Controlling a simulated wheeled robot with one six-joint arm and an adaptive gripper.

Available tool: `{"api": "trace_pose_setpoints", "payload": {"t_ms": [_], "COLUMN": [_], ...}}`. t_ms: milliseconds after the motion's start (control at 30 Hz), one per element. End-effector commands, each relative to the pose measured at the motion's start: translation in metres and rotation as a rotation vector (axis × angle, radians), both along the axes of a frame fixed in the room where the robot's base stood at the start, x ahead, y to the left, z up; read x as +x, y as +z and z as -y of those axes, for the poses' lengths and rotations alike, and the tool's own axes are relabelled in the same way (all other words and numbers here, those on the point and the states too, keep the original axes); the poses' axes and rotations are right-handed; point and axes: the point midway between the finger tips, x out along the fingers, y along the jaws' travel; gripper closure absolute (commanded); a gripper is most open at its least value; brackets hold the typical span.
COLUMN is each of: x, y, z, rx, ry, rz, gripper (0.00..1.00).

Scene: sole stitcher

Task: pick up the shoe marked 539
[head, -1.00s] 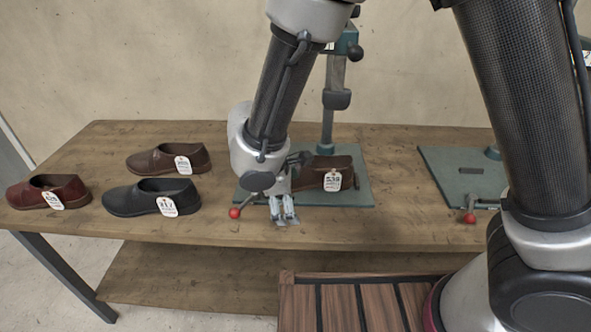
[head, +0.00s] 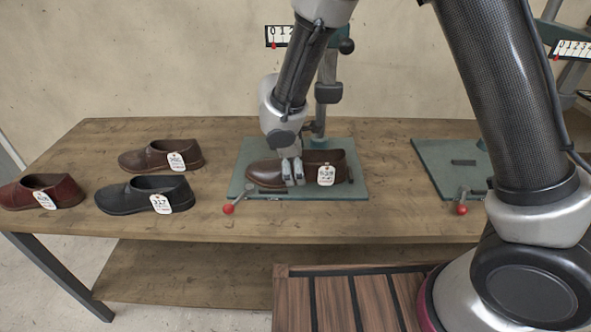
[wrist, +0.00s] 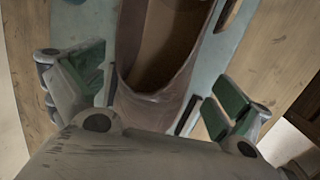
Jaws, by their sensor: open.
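The shoe marked 539 (head: 265,173) is dark brown with a white tag on its side. It stands upright on the green plate (head: 350,190) of the left stitcher, toe to the left. My gripper (head: 293,172) is over the middle of this shoe in the head view and hides part of it. In the wrist view the brown shoe (wrist: 150,105) lies between the two green-padded fingers, which are apart with a gap on each side. My gripper is open and holds nothing.
A brown shoe (head: 150,158), a black shoe marked 317 (head: 130,197) and a reddish shoe (head: 65,185) stand at the left of the wooden table (head: 215,222). A red-knobbed lever (head: 228,208) is at the plate's front. A second green plate (head: 440,160) is at right.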

Motion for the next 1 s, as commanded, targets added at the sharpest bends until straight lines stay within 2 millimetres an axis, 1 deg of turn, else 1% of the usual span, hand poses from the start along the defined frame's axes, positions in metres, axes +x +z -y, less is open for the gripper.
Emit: {"api": "trace_pose_setpoints", "payload": {"t_ms": [33, 133, 367, 467, 500, 567, 700, 767, 1000], "x": [0.0014, 0.0037, 0.0037, 0.0036, 0.0036, 0.0036, 0.0032, 0.0029, 0.0023], "y": [-0.0076, -0.0146, -0.0161, -0.0161, -0.0161, -0.0160, -0.0164, -0.0167, -0.0175], "z": [0.0018, 0.0023, 0.0019, 0.0019, 0.0019, 0.0020, 0.0023, 0.0024, 0.0028], "rx": [-0.003, 0.000, 0.001, 0.001, 0.001, 0.001, 0.000, 0.000, -0.001], "ry": [0.001, 0.001, 0.000, 0.000, 0.000, 0.000, 0.001, 0.001, 0.000], "rz": [-0.003, -0.002, -0.002, -0.002, -0.002, -0.002, -0.003, -0.003, -0.005], "gripper": [0.00, 0.00, 0.00, 0.16, 0.24, 0.35, 0.60, 0.63, 0.63]}}
